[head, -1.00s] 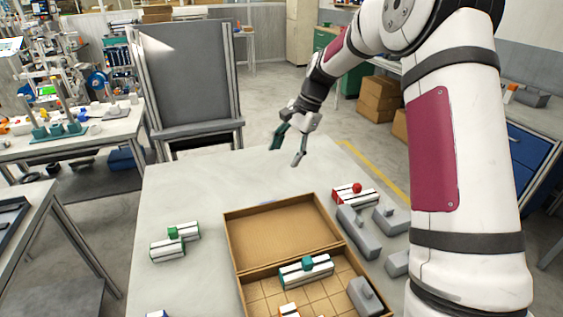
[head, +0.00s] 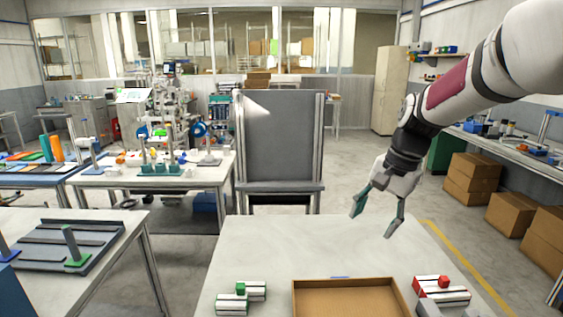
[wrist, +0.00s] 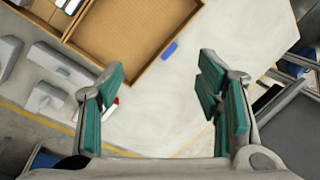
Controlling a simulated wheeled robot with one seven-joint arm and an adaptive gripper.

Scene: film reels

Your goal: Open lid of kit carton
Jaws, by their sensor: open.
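The kit carton's brown cardboard lid (head: 350,311) lies open and flat on the table at the bottom of the head view, its inside facing up. The near part of the carton is cut off there. In the wrist view the lid (wrist: 135,30) shows at the top, with a small blue tab (wrist: 169,51) at its outer edge. The tab also shows as a thin blue strip in the head view (head: 340,277). My gripper (head: 375,217) is open and empty above the table's far right part, apart from the lid. Its two green-padded fingers (wrist: 163,75) are spread in the wrist view.
A red-topped striped block (head: 441,290) and grey parts (wrist: 45,97) lie beside the carton. Green-topped striped blocks (head: 240,297) lie on its other side. The table (head: 280,240) is bare beyond the lid. A grey panelled stand (head: 279,140) stands behind the table.

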